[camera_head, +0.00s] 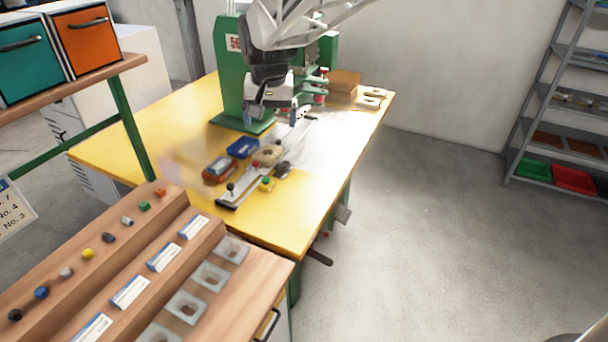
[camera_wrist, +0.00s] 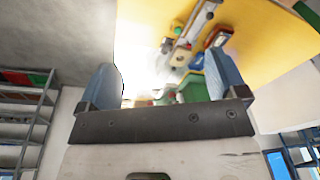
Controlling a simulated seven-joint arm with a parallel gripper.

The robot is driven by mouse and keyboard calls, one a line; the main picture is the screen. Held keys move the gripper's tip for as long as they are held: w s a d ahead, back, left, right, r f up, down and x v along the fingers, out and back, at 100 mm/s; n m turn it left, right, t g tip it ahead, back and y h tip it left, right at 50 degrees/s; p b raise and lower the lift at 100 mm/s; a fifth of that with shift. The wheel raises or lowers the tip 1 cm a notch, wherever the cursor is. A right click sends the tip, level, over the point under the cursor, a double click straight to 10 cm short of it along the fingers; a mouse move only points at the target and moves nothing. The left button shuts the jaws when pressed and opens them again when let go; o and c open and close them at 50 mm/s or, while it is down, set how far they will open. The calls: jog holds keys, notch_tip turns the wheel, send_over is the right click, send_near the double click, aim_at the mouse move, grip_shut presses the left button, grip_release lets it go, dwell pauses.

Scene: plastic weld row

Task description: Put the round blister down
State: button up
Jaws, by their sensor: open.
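My gripper (camera_head: 270,113) is open above the yellow table, in front of the green press (camera_head: 232,70). In the wrist view my gripper (camera_wrist: 165,82) has its two blue-grey fingers wide apart, with nothing visible held between them. A pale round piece (camera_head: 267,154), possibly the round blister, sits at the fixture rail (camera_head: 240,186) on the table, below and apart from my gripper. I cannot tell for sure that it is the blister. A pale piece on the rail also shows in the wrist view (camera_wrist: 181,57), small and partly washed out by glare.
A blue tray (camera_head: 242,148) and a reddish-brown tray (camera_head: 219,169) stand left of the rail. Cardboard-coloured boxes (camera_head: 343,84) stand at the table's back right. The yellow table's (camera_head: 297,225) front right is clear. A wooden stepped rack (camera_head: 160,222) stands at the front left.

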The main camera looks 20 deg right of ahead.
jog(key=s+d+f+n, duration=0.1)
jog(key=s+f, duration=0.1)
jog(key=s, duration=1.2)
jog(key=s+d+f+n+t, duration=0.1)
jog(key=s+d+f+n, duration=0.1)
jog(key=s, duration=1.2)
jog(key=shift+s+d+f, duration=0.25)
jog(key=shift+d, duration=0.05)
